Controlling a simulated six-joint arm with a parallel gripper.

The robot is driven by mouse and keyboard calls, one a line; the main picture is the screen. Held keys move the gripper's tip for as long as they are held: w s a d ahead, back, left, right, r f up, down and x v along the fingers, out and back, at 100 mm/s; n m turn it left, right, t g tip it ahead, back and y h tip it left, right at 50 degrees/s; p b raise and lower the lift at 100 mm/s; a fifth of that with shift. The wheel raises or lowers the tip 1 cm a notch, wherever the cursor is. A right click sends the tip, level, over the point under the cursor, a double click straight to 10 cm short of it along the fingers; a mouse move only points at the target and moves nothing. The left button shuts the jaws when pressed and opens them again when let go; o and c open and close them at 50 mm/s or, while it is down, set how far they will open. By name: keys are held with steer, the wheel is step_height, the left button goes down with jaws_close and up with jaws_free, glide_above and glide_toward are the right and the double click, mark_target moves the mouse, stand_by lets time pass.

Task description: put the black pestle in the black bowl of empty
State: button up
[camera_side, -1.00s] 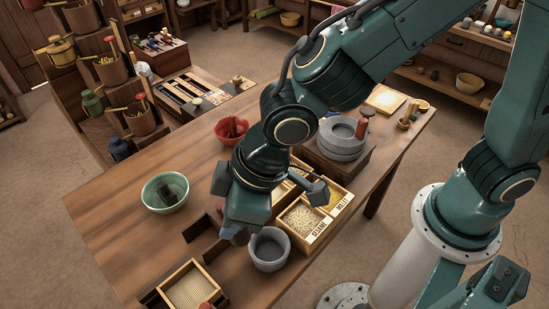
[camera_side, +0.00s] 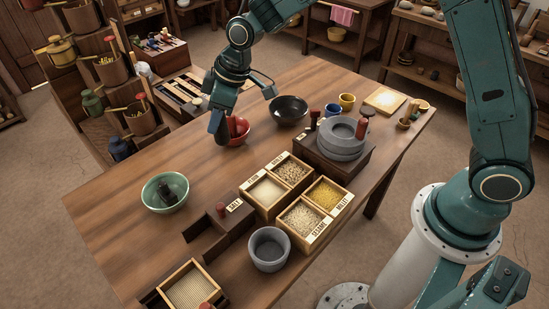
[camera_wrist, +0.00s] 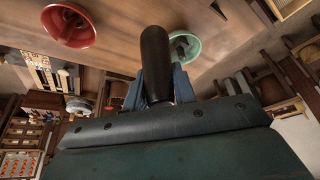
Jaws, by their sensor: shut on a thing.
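The black pestle (camera_wrist: 155,60) is held upright between my gripper's two blue fingers (camera_wrist: 159,88) in the wrist view. In the side view my gripper (camera_side: 217,122) is above the table, at the left edge of the red bowl; the pestle's dark end (camera_side: 222,136) shows below it. The black bowl (camera_side: 289,110) stands on the table to the right of the red bowl, and nothing shows inside it. The wrist view does not show the black bowl.
A red bowl (camera_side: 239,138) holds a red thing. A green bowl (camera_side: 165,203) holds a dark thing. A grey mortar (camera_side: 269,250), grain boxes (camera_side: 268,214) and a quern (camera_side: 342,146) stand nearer. The table's left middle is clear.

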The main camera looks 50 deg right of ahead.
steer(key=w+d+f, duration=0.1)
steer(key=w+d, duration=0.1)
steer(key=d, duration=0.9)
steer(key=w+d+f, duration=0.1)
steer(key=w+d, duration=0.2)
steer(key=d, duration=0.8)
steer(key=w+d+f, duration=0.1)
steer(key=w+d, duration=0.2)
steer(key=d, duration=0.8)
steer(key=shift+w+d, duration=0.25)
steer(key=shift+f, duration=0.3)
step_height(320, 180, down, 11)
steer(key=shift+r, duration=0.2)
steer(key=o, duration=1.1)
steer(key=shift+c, duration=0.2)
